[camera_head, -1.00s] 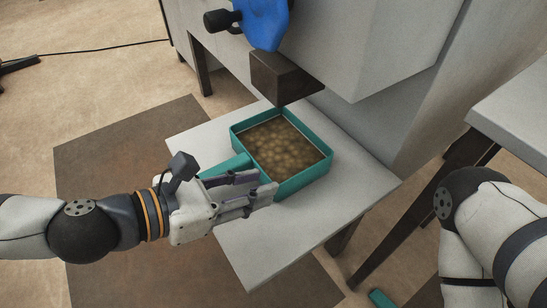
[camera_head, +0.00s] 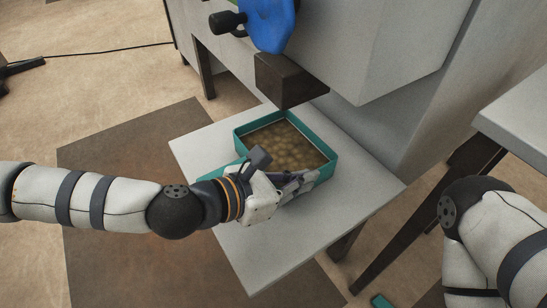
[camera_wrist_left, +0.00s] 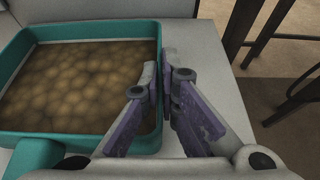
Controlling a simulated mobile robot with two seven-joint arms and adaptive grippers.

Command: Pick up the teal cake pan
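The teal cake pan (camera_head: 328,163) is a rectangular pan filled with a lumpy brown layer, resting on the light grey table under the press. My left gripper (camera_head: 312,178) is at its near right side and hides part of that wall. In the left wrist view the pan (camera_wrist_left: 88,28) fills the left half. There my left gripper (camera_wrist_left: 166,78) has one finger on the pan's inner side and one outside, with the tips close together at the side wall. Wall contact is partly hidden by the fingers. My right gripper is out of view; only its arm shows.
The grey table (camera_head: 260,265) has bare room in front of the pan. The press's dark block (camera_head: 285,80) hangs over the pan's back, with a blue part (camera_head: 268,22) above. Another grey table (camera_head: 515,110) stands at right. A small teal object (camera_head: 381,300) shows at the bottom edge.

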